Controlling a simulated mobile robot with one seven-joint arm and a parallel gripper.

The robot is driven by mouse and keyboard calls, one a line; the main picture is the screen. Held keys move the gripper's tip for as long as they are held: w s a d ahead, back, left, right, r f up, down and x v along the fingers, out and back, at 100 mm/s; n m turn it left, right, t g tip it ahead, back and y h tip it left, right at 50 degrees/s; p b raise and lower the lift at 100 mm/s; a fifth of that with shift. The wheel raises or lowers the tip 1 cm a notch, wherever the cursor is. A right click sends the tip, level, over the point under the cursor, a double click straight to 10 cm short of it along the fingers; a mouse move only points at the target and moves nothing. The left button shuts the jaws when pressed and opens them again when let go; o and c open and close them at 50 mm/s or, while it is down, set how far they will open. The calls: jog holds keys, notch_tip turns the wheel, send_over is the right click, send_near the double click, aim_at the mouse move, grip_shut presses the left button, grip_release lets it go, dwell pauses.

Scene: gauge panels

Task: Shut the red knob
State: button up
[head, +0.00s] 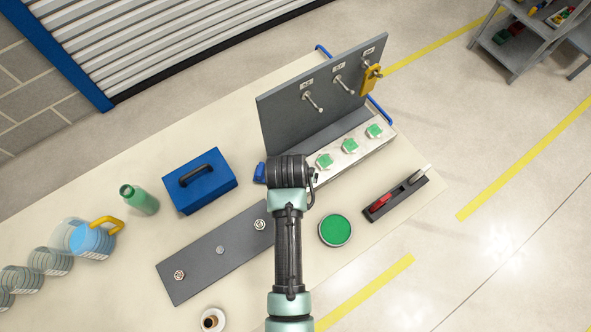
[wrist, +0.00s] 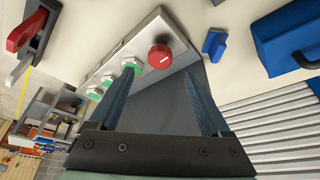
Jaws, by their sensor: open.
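The red knob (wrist: 160,57) is round with a short pale mark on its face. It sits at the near end of a light control box (wrist: 128,45), in line with several green square knobs (wrist: 94,93). My gripper (wrist: 163,70) is open and empty, and the red knob shows between its fingertips in the wrist view. I cannot tell how far the tips are from it. In the head view my arm covers the red knob and most of the gripper; the control box (head: 345,160) and its green knobs (head: 350,145) show to the right of it.
A grey upright panel (head: 285,115) with pegs and a yellow tag (head: 370,80) stands behind the box. A blue toolbox (head: 205,180) and green bottle (head: 140,199) are left. A lever switch (head: 395,195) and green round button (head: 335,230) are right.

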jog(key=v, duration=0.6)
jog(key=shift+r+b, duration=0.2)
jog(key=shift+b, duration=0.1)
jog(key=w+r+t+b, duration=0.2)
jog(key=w+r+t, duration=0.4)
jog(key=r, duration=0.7)
jog(key=w+r+t+b, duration=0.2)
jog(key=w+r+t, duration=0.35)
jog(key=r, duration=0.75)
notch_tip(320, 180, up, 18)
jog(key=s+n+t+b, duration=0.1)
jog(key=s+t+b, duration=0.1)
jog(key=t, duration=0.3)
jog(key=s+d+r+n+t+b, duration=0.1)
jog(key=s+r+t, duration=0.5)
jog(key=s+r, duration=0.5)
notch_tip(320, 180, up, 3)
jog(key=shift+d+r+y, duration=0.1)
jog(key=shift+d+y, duration=0.05)
jog(key=shift+y, duration=0.25)
jog(key=shift+s, duration=0.15)
